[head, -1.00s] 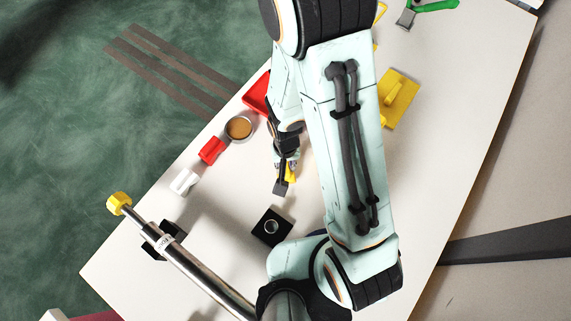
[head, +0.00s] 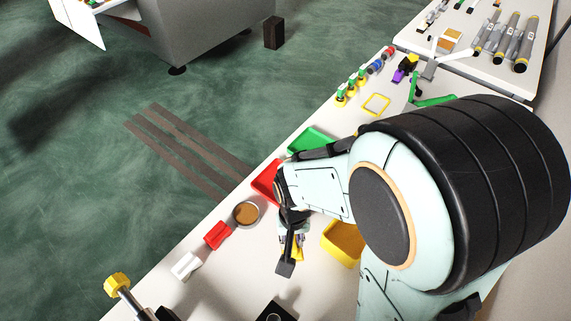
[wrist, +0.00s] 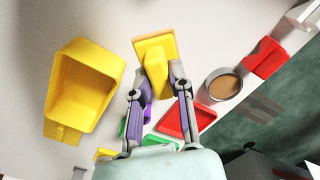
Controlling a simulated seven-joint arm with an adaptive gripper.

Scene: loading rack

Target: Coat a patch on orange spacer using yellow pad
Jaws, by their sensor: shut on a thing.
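My gripper (wrist: 155,82) is shut on the yellow pad (wrist: 154,47), a flat yellow block held between the two fingertips above the white table. In the head view a little of the pad (head: 298,252) shows beside my gripper (head: 293,241); my arm hides part of it. I cannot make out an orange spacer in either view. A round grey dish (wrist: 208,78) with orange-brown contents stands to the right of the pad in the wrist view; in the head view it is left of my gripper.
A yellow tray (wrist: 54,96) is left of the pad in the wrist view. A red tray (wrist: 205,115) and a green tray (head: 318,134) stand nearby. A red block (head: 217,235) and a white block (head: 185,265) line the table edge. My arm covers the head view's right side.

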